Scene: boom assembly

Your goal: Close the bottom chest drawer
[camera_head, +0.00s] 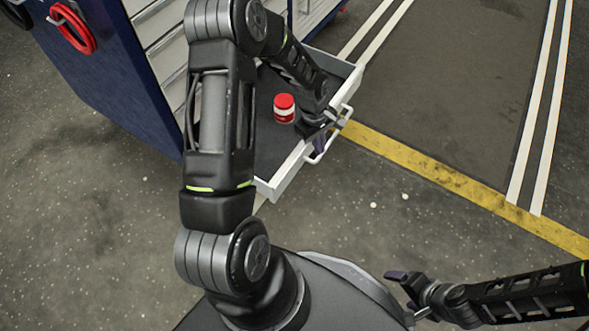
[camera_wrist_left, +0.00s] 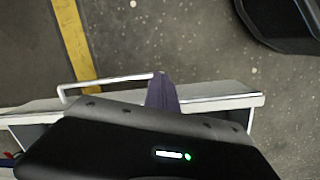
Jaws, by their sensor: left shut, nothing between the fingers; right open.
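The bottom chest drawer (camera_head: 284,174) is pulled out of the chest (camera_head: 110,70). Its white front also shows in the left wrist view (camera_wrist_left: 215,90). A white bar handle (camera_head: 347,110) is fixed to the front and also shows in the left wrist view (camera_wrist_left: 105,82). My left gripper (camera_head: 320,141) is shut and empty, reaching over the drawer to its front beside the handle. Its dark purple fingers (camera_wrist_left: 162,92) are at one end of the handle; I cannot tell whether they touch it. My right gripper (camera_head: 405,290) is open and empty, well away from the drawer.
A red and white can (camera_head: 284,108) stands inside the drawer. Red rings (camera_head: 72,28) hang on the chest's blue side. The floor in front of the drawer is clear, with a yellow stripe (camera_head: 440,173). My left arm hides part of the chest and drawer.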

